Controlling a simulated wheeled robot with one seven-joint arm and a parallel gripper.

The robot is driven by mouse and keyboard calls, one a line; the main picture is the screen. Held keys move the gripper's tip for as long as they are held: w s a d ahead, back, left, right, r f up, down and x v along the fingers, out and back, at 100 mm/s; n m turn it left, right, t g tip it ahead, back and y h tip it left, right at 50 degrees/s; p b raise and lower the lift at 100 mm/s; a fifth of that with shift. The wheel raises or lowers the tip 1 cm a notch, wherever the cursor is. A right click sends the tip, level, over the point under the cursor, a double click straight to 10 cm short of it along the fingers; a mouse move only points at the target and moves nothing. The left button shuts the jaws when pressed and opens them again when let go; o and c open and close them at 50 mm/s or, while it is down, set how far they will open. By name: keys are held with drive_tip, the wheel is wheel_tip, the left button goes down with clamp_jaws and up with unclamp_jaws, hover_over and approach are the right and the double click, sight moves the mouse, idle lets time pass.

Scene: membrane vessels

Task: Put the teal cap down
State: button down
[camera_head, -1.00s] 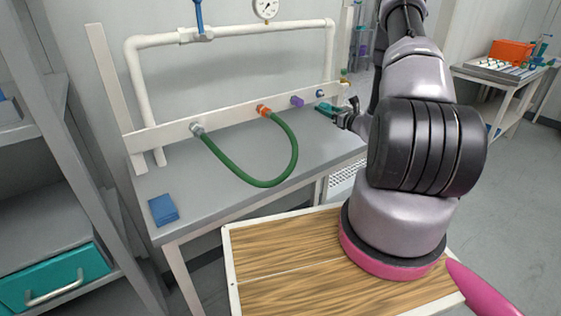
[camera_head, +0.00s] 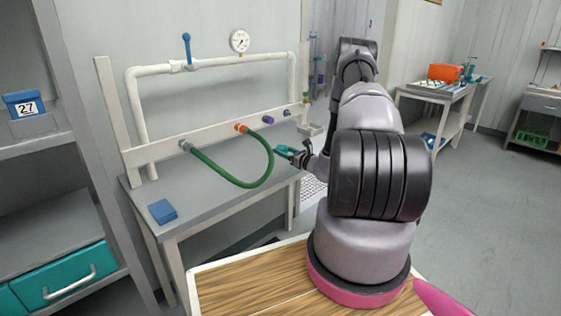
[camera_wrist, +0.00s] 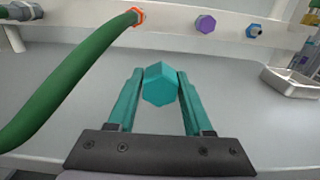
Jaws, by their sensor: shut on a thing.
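The teal cap (camera_wrist: 160,85) is a faceted piece held between the two teal fingertips of my gripper (camera_wrist: 161,90) in the wrist view. The gripper is shut on it, above the grey bench top (camera_wrist: 228,95). In the head view my gripper (camera_head: 288,151) is at the right part of the bench, just right of the green hose's loop. The cap itself is hard to make out there.
A green hose (camera_head: 225,181) runs between a grey fitting (camera_head: 186,146) and an orange fitting (camera_head: 240,127) on the white rail. A purple cap (camera_head: 268,119) and a blue fitting (camera_head: 286,113) sit farther right. A blue block (camera_head: 162,211) lies at the bench's front left. A small metal tray (camera_wrist: 290,80) stands at right.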

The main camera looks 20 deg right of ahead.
sight(283, 164)
drive_tip(key=shift+f, duration=2)
drive_tip(key=shift+f, duration=0.2)
drive_tip(key=shift+f, duration=0.15)
drive_tip(key=shift+c, duration=1.5)
unclamp_jaws()
